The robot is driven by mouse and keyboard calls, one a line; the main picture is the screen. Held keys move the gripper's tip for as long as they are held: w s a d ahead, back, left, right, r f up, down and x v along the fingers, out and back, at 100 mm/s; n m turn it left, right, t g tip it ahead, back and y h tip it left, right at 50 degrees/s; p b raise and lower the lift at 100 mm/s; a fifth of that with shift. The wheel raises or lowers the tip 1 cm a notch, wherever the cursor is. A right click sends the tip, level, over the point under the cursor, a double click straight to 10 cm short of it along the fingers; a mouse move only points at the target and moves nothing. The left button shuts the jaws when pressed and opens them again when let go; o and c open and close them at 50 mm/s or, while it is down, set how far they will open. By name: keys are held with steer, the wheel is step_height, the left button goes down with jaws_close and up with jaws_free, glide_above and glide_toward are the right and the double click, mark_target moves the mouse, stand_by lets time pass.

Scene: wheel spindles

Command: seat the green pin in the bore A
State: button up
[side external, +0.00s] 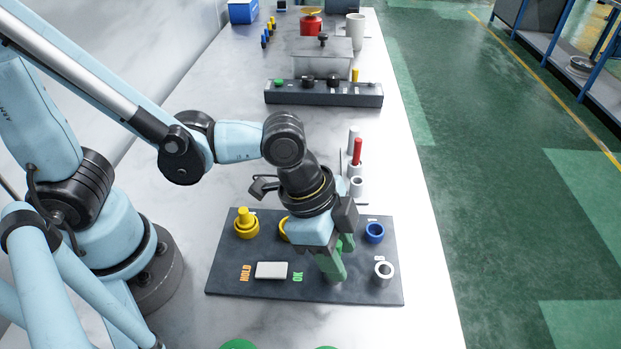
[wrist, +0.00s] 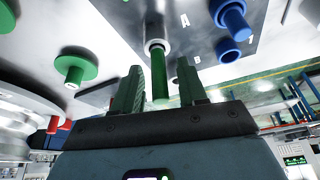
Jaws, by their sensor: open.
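The green pin (wrist: 160,88) stands between the two green fingers of my gripper (wrist: 162,72) in the wrist view, with a gap on either side. One end of the pin meets the opening of a pale grey collar (wrist: 157,47), beside the letter A on the dark board. The pin's end appears to be inside that opening; its depth cannot be told. In the side external view my gripper (side external: 336,262) is open, low over the front right part of the board (side external: 225,281). There, its fingers hide most of the pin and the collar.
A blue collar (side external: 374,234) and a grey collar (side external: 383,271) stand to the right of my gripper. A yellow collar with a yellow pin (side external: 246,221) and a pale block (side external: 271,270) are to its left. A red pin (side external: 357,152) stands behind.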

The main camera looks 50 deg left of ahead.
steer(key=shift+v, duration=6)
steer(key=w+a+f+n+t+y, duration=0.1)
steer(key=w+a+n+t, duration=0.1)
steer(key=a+n, duration=0.4)
steer(key=w+a+f+n+t+y, duration=0.1)
steer(key=a+n, duration=0.5)
steer(key=a, duration=0.6)
steer(key=w+t+y, duration=0.1)
steer(key=w+t, duration=0.1)
steer(key=w, duration=0.1)
steer(key=shift+w+f+y, duration=0.2)
steer(key=shift+w+y, duration=0.1)
